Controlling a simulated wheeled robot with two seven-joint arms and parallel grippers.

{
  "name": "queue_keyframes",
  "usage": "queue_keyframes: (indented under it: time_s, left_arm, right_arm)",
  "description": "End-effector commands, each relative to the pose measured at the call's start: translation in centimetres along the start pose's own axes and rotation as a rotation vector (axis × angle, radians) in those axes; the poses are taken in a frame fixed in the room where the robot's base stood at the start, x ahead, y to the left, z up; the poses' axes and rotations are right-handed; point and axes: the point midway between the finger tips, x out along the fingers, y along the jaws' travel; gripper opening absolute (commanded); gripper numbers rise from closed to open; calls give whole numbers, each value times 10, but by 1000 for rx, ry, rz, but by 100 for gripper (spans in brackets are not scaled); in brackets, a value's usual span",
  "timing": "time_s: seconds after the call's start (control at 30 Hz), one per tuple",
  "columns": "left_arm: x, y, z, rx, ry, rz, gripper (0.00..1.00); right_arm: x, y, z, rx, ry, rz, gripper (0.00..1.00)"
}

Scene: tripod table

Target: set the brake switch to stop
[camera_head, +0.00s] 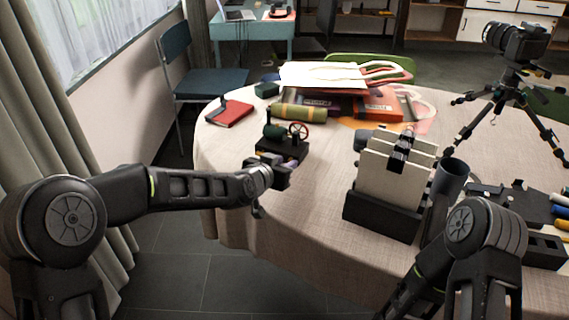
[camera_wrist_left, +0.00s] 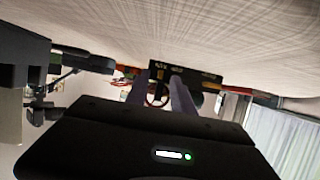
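A small dark machine with a red handwheel (camera_head: 283,143) stands on the table left of the middle. In the left wrist view, which is upside down, its dark base (camera_wrist_left: 188,72) carries small pale labels too small to read. I cannot pick out the brake switch for certain. My left gripper (camera_head: 290,164) is at the near side of the machine and partly hides its base. In the left wrist view its two fingers (camera_wrist_left: 160,88) are apart with nothing between them, pointing at the machine. I cannot tell whether they touch it.
A red notebook (camera_head: 229,113), a green-yellow roll (camera_head: 298,112) and stacked books (camera_head: 379,104) lie behind the machine. To the right stand a black holder with pale panels (camera_head: 384,213), a dark cup (camera_head: 451,178) and a camera tripod (camera_head: 508,99). Tablecloth right of the machine is clear.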

Motion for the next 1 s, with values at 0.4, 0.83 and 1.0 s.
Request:
queue_keyframes:
  time_s: [0.4,0.83,1.0]
  left_arm:
    - [3,0,0,0,0,0,21]
    - [3,0,0,0,0,0,0]
    - [3,0,0,0,0,0,0]
  right_arm:
    - [0,0,0,0,0,0,36]
    - [0,0,0,0,0,0,36]
    - [0,0,0,0,0,0,36]
